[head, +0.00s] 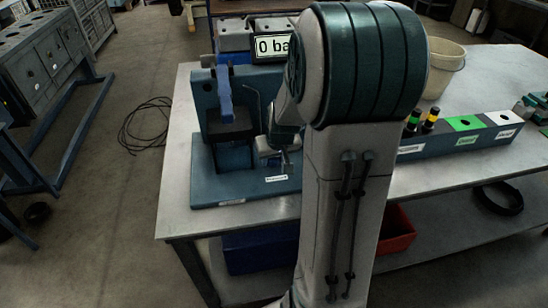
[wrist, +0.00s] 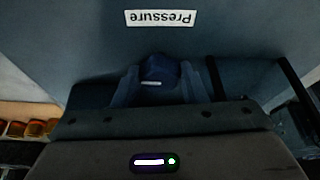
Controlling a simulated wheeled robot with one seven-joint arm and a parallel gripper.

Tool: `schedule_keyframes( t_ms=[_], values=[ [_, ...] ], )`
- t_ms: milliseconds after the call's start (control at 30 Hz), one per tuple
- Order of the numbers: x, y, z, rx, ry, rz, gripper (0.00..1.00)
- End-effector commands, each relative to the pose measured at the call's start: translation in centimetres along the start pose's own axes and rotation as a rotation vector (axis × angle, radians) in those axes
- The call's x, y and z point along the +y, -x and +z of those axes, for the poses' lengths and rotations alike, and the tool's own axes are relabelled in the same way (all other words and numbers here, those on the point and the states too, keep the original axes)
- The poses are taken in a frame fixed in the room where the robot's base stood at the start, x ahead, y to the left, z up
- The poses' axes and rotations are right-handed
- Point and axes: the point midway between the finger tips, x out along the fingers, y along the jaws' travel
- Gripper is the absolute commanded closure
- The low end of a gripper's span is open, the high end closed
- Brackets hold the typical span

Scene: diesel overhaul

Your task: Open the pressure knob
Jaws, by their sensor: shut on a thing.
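The pressure knob (wrist: 160,70) is a dark blue, rounded knob in the upper middle of the wrist view. My gripper (wrist: 161,88) has one finger on each side of it and is shut on it. A white "Pressure" label (wrist: 162,18) appears upside down just above the knob. In the head view, a small label (head: 276,178) sits on the front of the blue test stand (head: 216,196). My arm covers the stand's right side there, and the knob cannot be made out. A display (head: 272,47) reads "0 ba", with its right end hidden.
The stand is on a grey table (head: 178,215). A blue lever (head: 224,95) rises at its left. To the right are a long rack (head: 450,143) with coloured labels and a beige bucket (head: 443,68). Red and blue bins are below the tabletop.

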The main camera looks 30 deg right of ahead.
Motion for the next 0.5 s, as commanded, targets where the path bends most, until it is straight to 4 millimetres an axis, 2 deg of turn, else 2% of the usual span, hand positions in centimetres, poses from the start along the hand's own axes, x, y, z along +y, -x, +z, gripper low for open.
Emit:
schedule_keyframes(
  t_ms=[500],
  values=[
    [0.06, 0.03, -0.03, 0.002, 0.082, -0.035, 0.85]
  ],
)
